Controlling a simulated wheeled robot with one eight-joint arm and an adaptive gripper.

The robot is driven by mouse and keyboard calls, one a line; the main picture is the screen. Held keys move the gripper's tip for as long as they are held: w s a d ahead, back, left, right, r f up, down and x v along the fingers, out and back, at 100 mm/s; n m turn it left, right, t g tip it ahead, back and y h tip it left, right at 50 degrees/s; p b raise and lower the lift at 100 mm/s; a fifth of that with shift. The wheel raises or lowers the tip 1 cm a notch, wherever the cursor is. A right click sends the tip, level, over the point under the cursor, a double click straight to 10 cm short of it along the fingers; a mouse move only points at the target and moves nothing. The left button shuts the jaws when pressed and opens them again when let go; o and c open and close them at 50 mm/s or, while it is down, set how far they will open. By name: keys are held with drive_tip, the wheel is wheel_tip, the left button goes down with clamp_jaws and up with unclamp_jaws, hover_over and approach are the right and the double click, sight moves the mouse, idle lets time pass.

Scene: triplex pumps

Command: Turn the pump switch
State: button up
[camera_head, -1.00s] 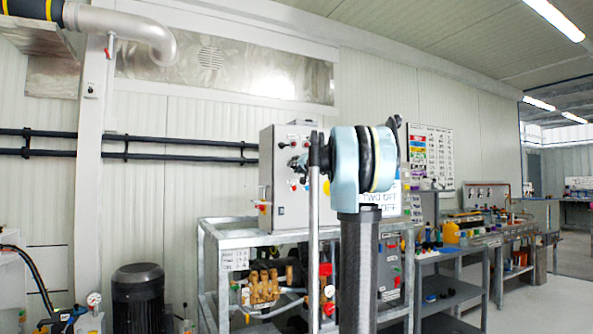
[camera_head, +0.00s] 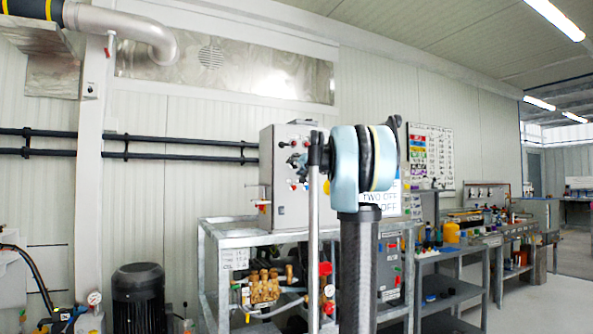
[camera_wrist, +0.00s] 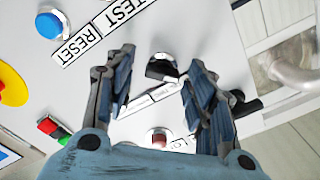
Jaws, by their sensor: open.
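A black rotary switch (camera_wrist: 161,69) on a silver ring sits on the pale panel in the wrist view, between and just beyond my fingertips. My gripper (camera_wrist: 160,63) is open, one finger on either side of the switch, with nothing held. I cannot tell whether a finger touches it. A second black knob (camera_wrist: 246,106) shows at the right, partly hidden by the right finger. In the head view the grey control box (camera_head: 290,212) stands on a metal frame; my arm hides part of its face and my gripper is hard to make out there.
Near the switch are a blue button (camera_wrist: 49,24) with a RESET label, a red lamp (camera_wrist: 157,138) and a yellow-ringed red button (camera_wrist: 11,86). The metal pump frame (camera_head: 212,230) stands below the box. A black motor (camera_head: 139,300) is at the left, a workbench (camera_head: 425,258) at the right.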

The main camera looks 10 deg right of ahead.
drive_tip(key=v, duration=1.2)
idle(0.4)
drive_tip(key=s+a+f+n+g, duration=0.2)
drive_tip(key=s+a+f+g, duration=0.15)
drive_tip(key=s+f, duration=0.5)
drive_tip(key=s+a+f+n+g+y, duration=0.15)
drive_tip(key=s+a+f, duration=0.35)
drive_tip(key=f, duration=0.6)
drive_tip(key=s+a+f+n+g, duration=0.2)
drive_tip(key=s+a+f+g, duration=0.15)
drive_tip(key=s+f, duration=0.45)
drive_tip(key=s+d+f+g+h, duration=0.3)
drive_tip(key=s+d+f, duration=0.1)
drive_tip(key=s+f, duration=0.8)
drive_tip(key=s+d+f+g+h, duration=0.3)
drive_tip(key=s+f, duration=0.9)
drive_tip(key=f, duration=0.7)
drive_tip(key=shift+d+f+h, duration=0.25)
drive_tip(key=shift+d+h, duration=0.3)
drive_tip(key=shift+d, duration=0.1)
drive_tip(key=shift+s+g, duration=0.15)
drive_tip(key=shift+g, duration=0.1)
